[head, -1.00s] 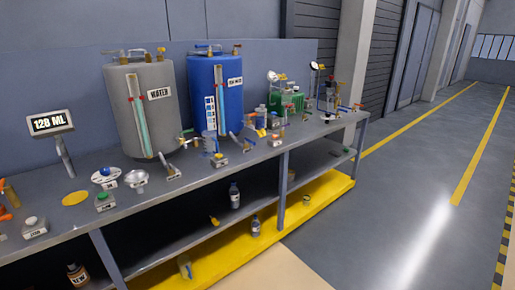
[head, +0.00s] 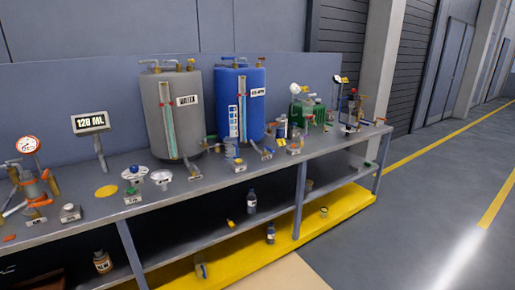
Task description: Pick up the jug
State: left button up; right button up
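No gripper of mine shows in the head view. I cannot tell for certain which thing is the jug. A small greyish-blue vessel (head: 231,149) stands on the bench in front of the blue tank, too small to make out clearly. A pale, yellowish container (head: 200,270) sits on the low yellow shelf and is also unclear.
A long grey bench (head: 215,187) carries a grey WATER tank (head: 173,115), a blue tank (head: 240,100) and a 128 ML display (head: 91,122). A dial gauge (head: 26,145) stands at left. Bottles (head: 251,201) stand on the shelf below. Open floor (head: 400,230) lies right.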

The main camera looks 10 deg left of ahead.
aim_at(231, 147)
jog(key=z, duration=0.7)
jog(key=i, duration=1.05)
jog(key=z, duration=0.5)
jog(key=i, duration=1)
jog(key=u, duration=1)
jog(key=i, duration=0.8)
jog(key=u, duration=0.9)
